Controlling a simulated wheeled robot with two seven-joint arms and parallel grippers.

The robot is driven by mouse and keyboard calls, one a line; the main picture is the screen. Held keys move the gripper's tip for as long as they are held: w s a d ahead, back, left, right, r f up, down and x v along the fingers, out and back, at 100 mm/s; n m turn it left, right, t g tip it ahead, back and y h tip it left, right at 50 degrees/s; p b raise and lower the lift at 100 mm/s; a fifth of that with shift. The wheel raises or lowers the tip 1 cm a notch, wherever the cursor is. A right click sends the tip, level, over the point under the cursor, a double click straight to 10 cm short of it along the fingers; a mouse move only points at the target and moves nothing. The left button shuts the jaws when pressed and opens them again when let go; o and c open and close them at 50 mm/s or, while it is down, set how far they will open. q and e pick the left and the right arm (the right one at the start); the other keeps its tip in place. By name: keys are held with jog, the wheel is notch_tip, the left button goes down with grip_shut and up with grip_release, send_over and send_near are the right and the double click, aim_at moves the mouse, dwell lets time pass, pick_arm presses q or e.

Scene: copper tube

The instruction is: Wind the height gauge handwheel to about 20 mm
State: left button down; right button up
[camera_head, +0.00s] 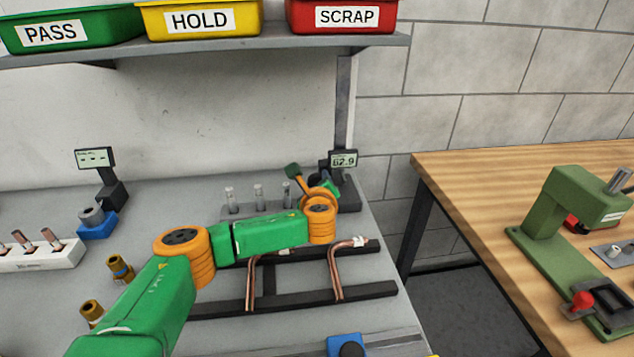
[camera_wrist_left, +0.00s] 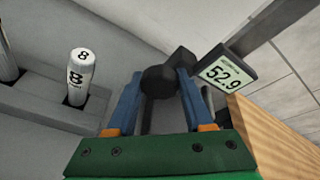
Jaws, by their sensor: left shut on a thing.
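The height gauge stands at the back right of the bench, and its display (camera_head: 343,160) is lit. In the left wrist view the display (camera_wrist_left: 221,73) reads 52.9. The black handwheel (camera_wrist_left: 160,80) is in front of the display there, between the two blue fingers. My left gripper (camera_wrist_left: 162,88) is shut on the handwheel. In the head view my left arm reaches across the bench to the gauge and hides the handwheel and the fingertips. My right gripper is not in view.
A grey block with several silver pins (camera_head: 259,196) stands left of the gauge; one pin (camera_wrist_left: 80,75) shows in the left wrist view. Bent copper tubes (camera_head: 335,270) rest on dark rails (camera_head: 375,289) below my forearm. A shelf (camera_head: 230,48) with labelled bins hangs above.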

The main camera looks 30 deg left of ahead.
pick_arm(q)
jog(key=shift+f+n+t+h+b, duration=0.15)
jog(key=shift+n+t+h+b, duration=0.3)
jog(key=shift+n, duration=0.75)
jog(key=shift+n+t+h+b, duration=0.25)
jog(key=shift+n+t+b, duration=0.4)
jog(key=shift+n, duration=0.45)
jog(key=c, duration=0.6)
grip_release()
jog(key=shift+s, duration=0.1)
jog(key=v, duration=0.7)
jog(key=shift+b, duration=0.3)
